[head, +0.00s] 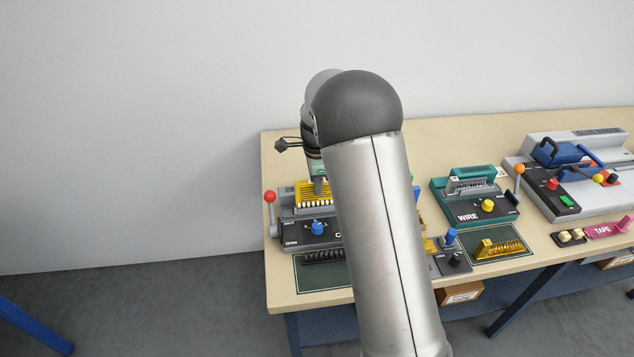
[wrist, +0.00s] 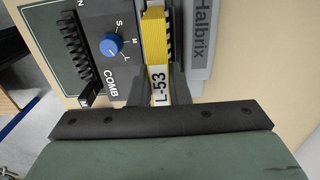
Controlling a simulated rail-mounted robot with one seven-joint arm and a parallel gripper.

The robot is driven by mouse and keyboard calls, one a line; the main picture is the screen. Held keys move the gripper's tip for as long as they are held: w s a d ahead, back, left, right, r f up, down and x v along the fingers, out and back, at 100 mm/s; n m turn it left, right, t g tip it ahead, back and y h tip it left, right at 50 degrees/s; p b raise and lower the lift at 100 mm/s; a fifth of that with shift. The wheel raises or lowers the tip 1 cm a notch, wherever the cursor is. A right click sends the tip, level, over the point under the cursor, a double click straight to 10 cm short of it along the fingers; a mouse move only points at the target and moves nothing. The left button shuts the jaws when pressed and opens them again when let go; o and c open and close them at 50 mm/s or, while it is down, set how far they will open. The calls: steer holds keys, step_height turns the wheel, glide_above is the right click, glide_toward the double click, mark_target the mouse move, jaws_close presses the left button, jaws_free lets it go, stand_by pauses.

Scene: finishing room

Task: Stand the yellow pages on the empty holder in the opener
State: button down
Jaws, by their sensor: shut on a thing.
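The yellow pages (head: 314,190) are at the comb opener (head: 291,233), above a row of pale teeth, in the head view. In the wrist view the yellow pages (wrist: 154,40) lie along a row of dark teeth on the opener, beside the grey "Halbrix" part (wrist: 199,45). My gripper (head: 320,187) is shut on the pages; in the wrist view its fingers (wrist: 158,92) flank their white "L-53" label. The holder under the pages is mostly hidden, and I cannot tell whether they rest on it. My arm hides the opener's right side.
The opener has a red-balled lever (head: 269,198) at its left and a blue knob (head: 318,228) in front. A black comb (head: 324,256) lies on a dark mat before it. The teal wire machine (head: 470,210) and a grey machine (head: 572,190) stand to the right.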

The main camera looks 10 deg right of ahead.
steer(key=shift+f+b, duration=0.4)
steer(key=shift+f, duration=0.2)
steer(key=c, duration=1.6)
jaws_free()
steer(key=shift+c, duration=0.2)
steer(key=shift+r, duration=0.1)
steer(key=shift+r+p, duration=3.45)
steer(key=shift+r, duration=2)
